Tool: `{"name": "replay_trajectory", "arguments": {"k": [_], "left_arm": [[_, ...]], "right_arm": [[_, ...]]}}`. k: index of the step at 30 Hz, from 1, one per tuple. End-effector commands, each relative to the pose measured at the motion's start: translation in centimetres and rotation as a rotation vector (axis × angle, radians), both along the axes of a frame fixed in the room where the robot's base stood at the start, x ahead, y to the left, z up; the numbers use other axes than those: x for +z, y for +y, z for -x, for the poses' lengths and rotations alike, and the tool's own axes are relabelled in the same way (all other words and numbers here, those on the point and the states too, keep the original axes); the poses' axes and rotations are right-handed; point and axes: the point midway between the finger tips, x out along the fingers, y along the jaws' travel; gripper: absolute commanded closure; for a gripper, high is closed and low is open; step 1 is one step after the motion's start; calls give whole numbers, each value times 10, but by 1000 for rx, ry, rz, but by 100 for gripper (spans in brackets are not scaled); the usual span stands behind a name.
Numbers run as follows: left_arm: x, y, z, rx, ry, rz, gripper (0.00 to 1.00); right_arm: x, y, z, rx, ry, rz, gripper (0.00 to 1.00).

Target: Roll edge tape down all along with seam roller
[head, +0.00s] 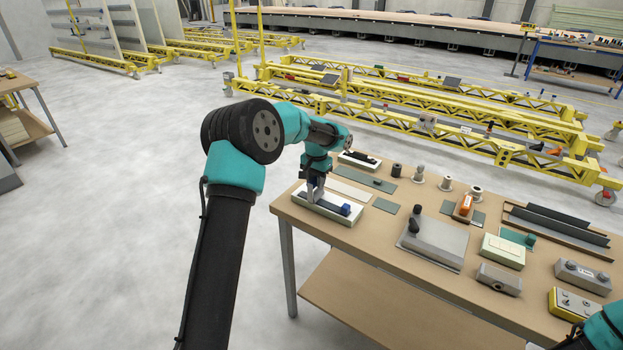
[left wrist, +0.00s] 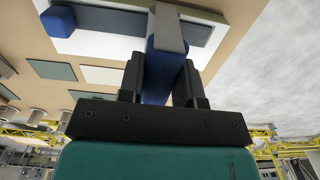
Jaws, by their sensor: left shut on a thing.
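A white panel (head: 327,208) lies at the near left corner of the workbench. A dark strip, likely the edge tape (head: 331,204), runs along it, with a blue block (head: 346,209) at its right end. My left gripper (head: 316,188) points down over the left part of the panel. In the left wrist view it (left wrist: 160,85) is shut on the blue handle of a tool, likely the seam roller (left wrist: 158,70). The tool's grey frame (left wrist: 168,30) reaches over the dark strip (left wrist: 200,32). Whether its roller touches the strip is hidden. My right gripper is out of view.
The workbench (head: 375,240) also holds a grey plate with a black knob (head: 436,240), a pale green box (head: 503,250), an orange tool (head: 466,206), grey-green pads and several small spools. Yellow trolleys (head: 430,110) stand behind.

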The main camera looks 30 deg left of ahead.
Motion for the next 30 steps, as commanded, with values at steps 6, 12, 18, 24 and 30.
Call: {"name": "replay_trajectory", "arguments": {"k": [6,12,18,24,30], "left_arm": [[-1,-15,2,-2,2,1,100],[-1,-27,3,-2,2,1,100],[-1,-40,4,-3,2,1,100],[-1,-47,5,-1,1,1,100],[-1,-48,5,0,2,1,100]], "right_arm": [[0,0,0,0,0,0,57],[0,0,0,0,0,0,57],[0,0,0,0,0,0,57],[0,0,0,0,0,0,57],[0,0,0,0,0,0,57]]}}
